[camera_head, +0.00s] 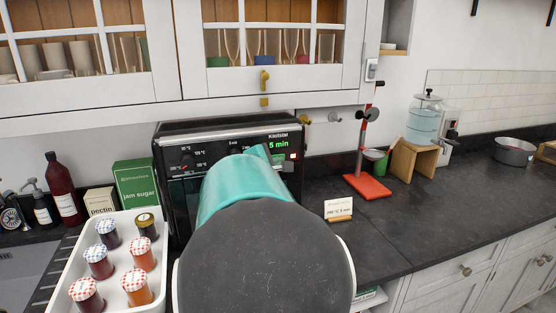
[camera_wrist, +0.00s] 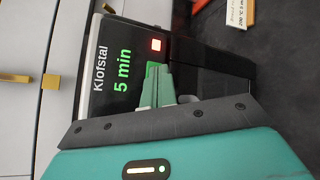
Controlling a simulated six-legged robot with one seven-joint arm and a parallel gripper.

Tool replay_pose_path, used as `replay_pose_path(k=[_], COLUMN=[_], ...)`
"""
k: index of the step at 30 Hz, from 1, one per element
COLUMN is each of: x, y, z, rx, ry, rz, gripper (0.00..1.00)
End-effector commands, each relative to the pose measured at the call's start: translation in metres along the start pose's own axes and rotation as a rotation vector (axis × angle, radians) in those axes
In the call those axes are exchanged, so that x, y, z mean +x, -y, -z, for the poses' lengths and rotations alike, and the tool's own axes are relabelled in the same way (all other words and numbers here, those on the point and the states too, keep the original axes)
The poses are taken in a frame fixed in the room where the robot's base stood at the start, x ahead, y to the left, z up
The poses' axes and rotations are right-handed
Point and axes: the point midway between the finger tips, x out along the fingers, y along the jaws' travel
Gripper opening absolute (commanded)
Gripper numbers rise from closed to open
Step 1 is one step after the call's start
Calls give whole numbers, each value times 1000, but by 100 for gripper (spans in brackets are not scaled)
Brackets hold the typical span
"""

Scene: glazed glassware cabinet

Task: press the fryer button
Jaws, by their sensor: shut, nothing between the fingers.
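The fryer (camera_head: 180,180) is a black appliance on the counter below the wall cabinet. Its panel reads "Klofstal" and "5 min" in green, also in the wrist view (camera_wrist: 112,75). In the head view my arm hides much of the fryer front.
A white tray (camera_head: 120,217) of lidded jars stands left of the fryer. A small card (camera_head: 338,208) reading "200 °C 5 min" stands to its right, with a red-based stand (camera_head: 367,186) beyond. Glazed cabinet doors (camera_head: 265,84) hang above. The right counter is mostly clear.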

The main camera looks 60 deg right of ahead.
Motion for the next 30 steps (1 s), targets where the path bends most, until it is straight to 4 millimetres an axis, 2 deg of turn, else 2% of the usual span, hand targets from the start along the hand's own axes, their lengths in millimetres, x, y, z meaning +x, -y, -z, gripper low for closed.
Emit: replay_pose_path(k=[26, 30], x=[-12, -18], y=[8, 12], z=[-8, -13], rx=[0, 0], ry=[0, 0], rz=[0, -1], gripper=[0, 0])
